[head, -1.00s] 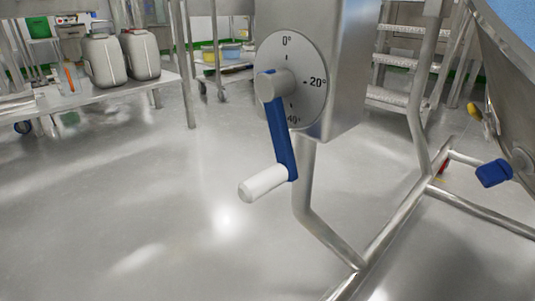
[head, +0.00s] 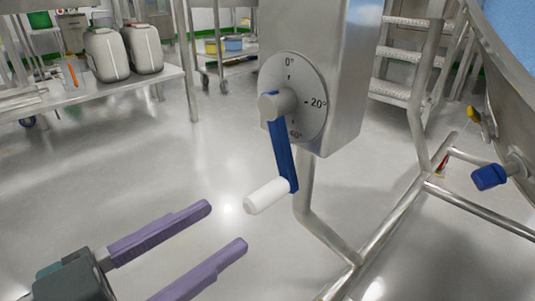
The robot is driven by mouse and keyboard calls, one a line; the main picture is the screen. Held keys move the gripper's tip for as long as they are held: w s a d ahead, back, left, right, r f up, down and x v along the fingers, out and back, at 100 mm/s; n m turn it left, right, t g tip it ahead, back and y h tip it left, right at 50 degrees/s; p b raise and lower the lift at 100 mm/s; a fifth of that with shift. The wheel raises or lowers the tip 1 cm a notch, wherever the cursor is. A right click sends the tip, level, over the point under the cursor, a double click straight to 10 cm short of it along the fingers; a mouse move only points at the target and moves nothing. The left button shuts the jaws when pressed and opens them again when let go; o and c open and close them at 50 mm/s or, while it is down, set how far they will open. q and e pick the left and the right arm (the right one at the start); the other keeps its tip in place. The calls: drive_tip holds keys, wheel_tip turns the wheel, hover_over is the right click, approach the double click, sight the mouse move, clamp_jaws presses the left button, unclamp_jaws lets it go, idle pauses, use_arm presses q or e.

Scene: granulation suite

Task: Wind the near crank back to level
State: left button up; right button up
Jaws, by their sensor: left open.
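The near crank has a blue arm (head: 282,157) on a grey hub, hanging down and slightly right, with a white handle (head: 266,196) at its lower end. Behind the hub is a round dial (head: 309,88) marked 0°, 20° and 40°; the blue arm points down past the 40° mark. My left gripper (head: 226,226) has two purple fingers, spread apart and empty. It is below and left of the white handle and does not touch it. My right gripper is not in view.
The dial sits on a steel box (head: 345,75) on a bent tube frame (head: 395,228). A steel vessel with a blue knob (head: 489,177) stands at right, steps (head: 394,88) behind. A bench (head: 120,86) with two white canisters is at left. The floor between is clear.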

sight(247, 209)
use_arm(q)
drive_tip(key=b+x, duration=0.2)
drive_tip(key=x, duration=0.6)
drive_tip(key=shift+w+d+b, duration=0.1)
drive_tip(key=shift+w+b, duration=0.05)
drive_tip(key=shift+b, duration=0.15)
drive_tip(key=shift+c, duration=0.2)
clamp_jaws()
idle(0.8)
